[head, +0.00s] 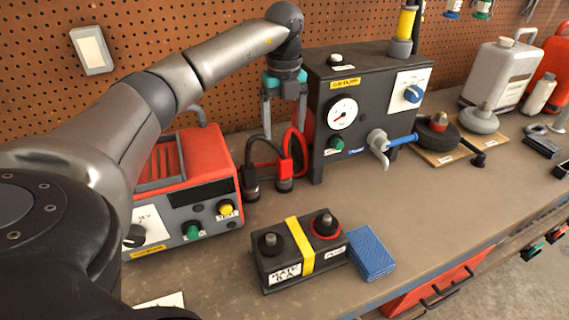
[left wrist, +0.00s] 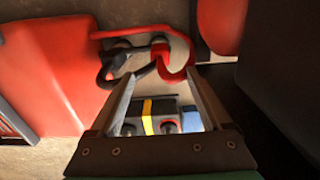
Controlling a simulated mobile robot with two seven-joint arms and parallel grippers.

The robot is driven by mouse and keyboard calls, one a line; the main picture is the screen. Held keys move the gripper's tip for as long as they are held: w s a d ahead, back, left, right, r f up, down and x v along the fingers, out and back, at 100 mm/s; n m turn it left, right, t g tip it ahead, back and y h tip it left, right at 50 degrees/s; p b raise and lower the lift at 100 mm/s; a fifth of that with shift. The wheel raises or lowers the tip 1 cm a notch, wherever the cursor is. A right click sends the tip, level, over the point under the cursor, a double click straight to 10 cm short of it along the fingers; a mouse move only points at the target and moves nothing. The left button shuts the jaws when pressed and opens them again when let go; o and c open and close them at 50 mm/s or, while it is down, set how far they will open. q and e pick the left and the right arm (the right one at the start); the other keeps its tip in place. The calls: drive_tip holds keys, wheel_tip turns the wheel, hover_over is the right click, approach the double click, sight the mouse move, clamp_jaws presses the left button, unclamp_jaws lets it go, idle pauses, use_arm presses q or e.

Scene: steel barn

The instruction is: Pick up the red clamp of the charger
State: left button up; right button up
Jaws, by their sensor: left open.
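The charger (head: 190,185) is a red and dark box at the left of the bench. Beside it, two clamps stand on the bench next to each other: the black clamp (head: 251,186) on the left and the red clamp (head: 285,170) on the right, with a red cable looping up from it. My left gripper (head: 285,125) is open and empty above the red clamp, fingers pointing down. In the left wrist view, the red clamp (left wrist: 160,49) shows beyond the open fingertips, near the red loop. My right gripper is not in view.
A black gauge box (head: 362,105) stands close to the right of the clamps. A battery with a yellow strap (head: 300,244) and a blue pad (head: 371,253) lie in front. A pegboard wall is behind. The bench right of the pad is clear.

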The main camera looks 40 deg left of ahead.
sight(284, 157)
use_arm(q)
drive_tip(key=f, duration=0.4)
drive_tip(key=shift+s+d+f+b, duration=0.1)
drive_tip(key=shift+s+d+b, duration=0.05)
drive_tip(key=shift+s+b, duration=0.15)
wheel_tip(284, 157, down, 4)
drive_tip(key=shift+w+r, duration=0.1)
drive_tip(key=shift+f+b, duration=0.35)
drive_tip(key=shift+f, duration=0.35)
wheel_tip(284, 157, down, 4)
drive_tip(key=shift+w+f+b, duration=0.1)
drive_tip(key=shift+f+b, duration=0.15)
drive_tip(key=shift+b, duration=0.15)
drive_tip(key=shift+r, duration=0.1)
drive_tip(key=c, duration=0.7)
clamp_jaws()
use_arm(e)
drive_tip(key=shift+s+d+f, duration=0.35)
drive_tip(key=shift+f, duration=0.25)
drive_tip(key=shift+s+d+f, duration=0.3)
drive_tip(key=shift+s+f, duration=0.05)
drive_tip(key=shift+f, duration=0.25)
